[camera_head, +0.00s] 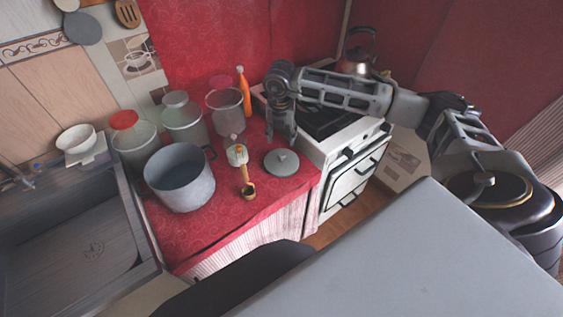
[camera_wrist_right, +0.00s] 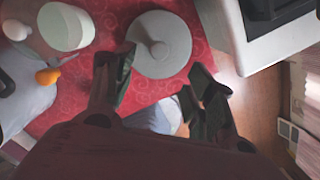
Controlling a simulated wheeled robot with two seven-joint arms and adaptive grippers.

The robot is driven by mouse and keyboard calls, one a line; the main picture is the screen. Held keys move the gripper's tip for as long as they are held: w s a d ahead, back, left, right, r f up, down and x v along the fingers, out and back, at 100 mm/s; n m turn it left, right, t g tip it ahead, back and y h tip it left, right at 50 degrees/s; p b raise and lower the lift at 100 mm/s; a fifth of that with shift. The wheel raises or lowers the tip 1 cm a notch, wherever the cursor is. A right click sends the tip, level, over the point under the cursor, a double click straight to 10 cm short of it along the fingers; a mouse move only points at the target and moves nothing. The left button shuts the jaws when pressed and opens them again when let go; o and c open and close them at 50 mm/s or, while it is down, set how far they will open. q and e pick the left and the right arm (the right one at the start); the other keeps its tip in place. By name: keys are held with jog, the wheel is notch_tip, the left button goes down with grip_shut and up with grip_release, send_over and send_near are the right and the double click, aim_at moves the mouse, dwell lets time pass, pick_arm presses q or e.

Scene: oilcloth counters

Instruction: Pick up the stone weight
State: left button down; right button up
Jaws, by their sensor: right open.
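A grey round disc with a small knob (camera_head: 284,164) lies flat on the red oilcloth, near the counter's right edge. It may be the stone weight or a pot lid; I cannot tell for sure. It also shows in the right wrist view as a pale disc (camera_wrist_right: 172,62), just beyond the fingertips. My right gripper (camera_head: 283,137) points down above the counter, just behind the disc in the head view. In the right wrist view its fingers (camera_wrist_right: 165,80) are apart with nothing between them. My left gripper is not in view.
A grey pot (camera_head: 180,190), clear jars (camera_head: 184,122) and an orange bottle (camera_head: 244,92) stand on the red counter (camera_head: 225,222). A small pale item with a brass scoop (camera_head: 248,189) is left of the disc. A white stove (camera_head: 345,175) adjoins on the right, a sink (camera_head: 70,250) on the left.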

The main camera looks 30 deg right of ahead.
send_over(282, 153)
jog(key=f, duration=0.5)
jog(key=shift+s+a+f, duration=0.25)
jog(key=shift+s, duration=0.05)
jog(key=shift+f, duration=0.6)
jog(key=shift+f+p, duration=0.35)
jog(key=shift+f, duration=0.2)
jog(key=f, duration=0.2)
jog(key=shift+w+d+f, duration=0.1)
jog(key=shift+w+f, duration=0.1)
jog(key=shift+f, duration=0.2)
jog(key=shift+d+f, duration=0.1)
jog(key=shift+f, duration=0.55)
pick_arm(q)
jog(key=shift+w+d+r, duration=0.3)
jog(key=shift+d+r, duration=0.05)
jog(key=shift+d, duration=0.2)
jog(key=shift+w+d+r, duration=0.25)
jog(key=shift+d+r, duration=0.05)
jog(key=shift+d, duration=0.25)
